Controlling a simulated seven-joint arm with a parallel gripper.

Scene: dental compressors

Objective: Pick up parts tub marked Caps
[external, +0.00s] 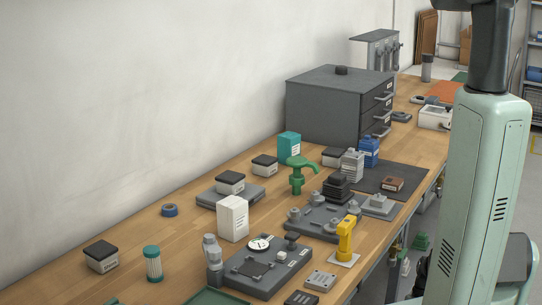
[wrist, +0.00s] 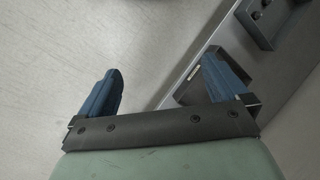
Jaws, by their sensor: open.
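Several small white tubs with black lids and small labels stand on the wooden bench in the external view. One tub (external: 102,257) is alone at the near left. Another tub (external: 230,183) sits on a grey plate, with a tub (external: 264,166) just behind it. A further tub (external: 335,157) is farther back, near the dark cabinet. The label print is too small to read, so I cannot tell which is marked Caps. My gripper (wrist: 161,64) is open and empty in the wrist view, away from the tubs. It is outside the external view.
A green pump (external: 298,175), white box (external: 233,218), yellow tool (external: 346,238), dial-gauge plate (external: 268,265) and teal-capped jar (external: 153,264) crowd the bench (external: 190,240). A dark drawer cabinet (external: 335,105) stands behind. Bare wood surrounds the near-left tub. The wrist view shows pale floor and grey structure.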

